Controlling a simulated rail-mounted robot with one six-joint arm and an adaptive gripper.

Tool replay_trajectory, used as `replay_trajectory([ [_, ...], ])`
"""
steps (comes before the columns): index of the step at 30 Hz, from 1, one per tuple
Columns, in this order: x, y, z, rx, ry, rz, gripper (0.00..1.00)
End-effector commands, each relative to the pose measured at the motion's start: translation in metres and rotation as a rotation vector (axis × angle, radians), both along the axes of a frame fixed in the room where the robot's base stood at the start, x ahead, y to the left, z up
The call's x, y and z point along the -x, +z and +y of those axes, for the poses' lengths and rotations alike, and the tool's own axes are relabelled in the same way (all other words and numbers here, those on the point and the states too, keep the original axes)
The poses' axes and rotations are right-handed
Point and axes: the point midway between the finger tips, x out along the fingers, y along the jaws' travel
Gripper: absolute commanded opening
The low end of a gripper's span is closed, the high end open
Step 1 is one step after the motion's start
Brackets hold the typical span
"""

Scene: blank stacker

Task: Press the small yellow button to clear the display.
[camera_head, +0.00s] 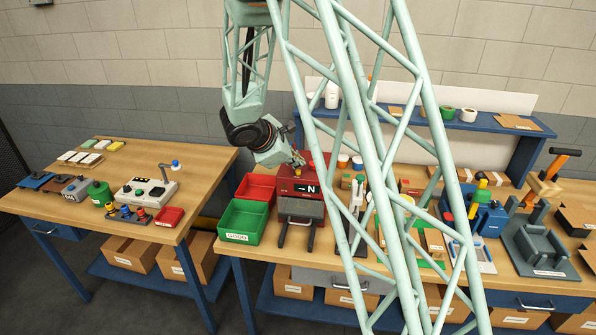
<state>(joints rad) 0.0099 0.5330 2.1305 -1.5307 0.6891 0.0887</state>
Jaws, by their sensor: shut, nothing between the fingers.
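A red machine (315,172) stands on the right-hand bench, with a dark display (306,189) on its front that shows a white mark and an "N". A small yellow spot (298,171), which looks like the button, shows at the top of the machine just above the display. My gripper (298,160) is shut and empty. It points down from the upper left, right over the yellow spot. Whether the fingertips touch it cannot be told at this size. A grey block with dark legs (300,207) is at the machine's front.
A red bin (257,187) and a green bin (242,221) stand left of the machine. My pale green lattice arm covers much of the bench to its right. A blue fixture (487,219) and a grey fixture (540,249) stand further right. Another bench (130,226) is at left.

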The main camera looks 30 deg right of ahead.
Motion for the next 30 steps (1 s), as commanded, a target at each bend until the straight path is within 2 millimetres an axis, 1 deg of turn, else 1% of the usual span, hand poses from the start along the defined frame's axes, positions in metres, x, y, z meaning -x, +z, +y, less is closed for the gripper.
replay_trajectory([
  [14, 0.000, 0.003, 0.000, 0.000, -0.001, -0.001, 0.00],
  [30, 0.000, 0.034, 0.000, 0.000, -0.001, -0.002, 0.00],
])
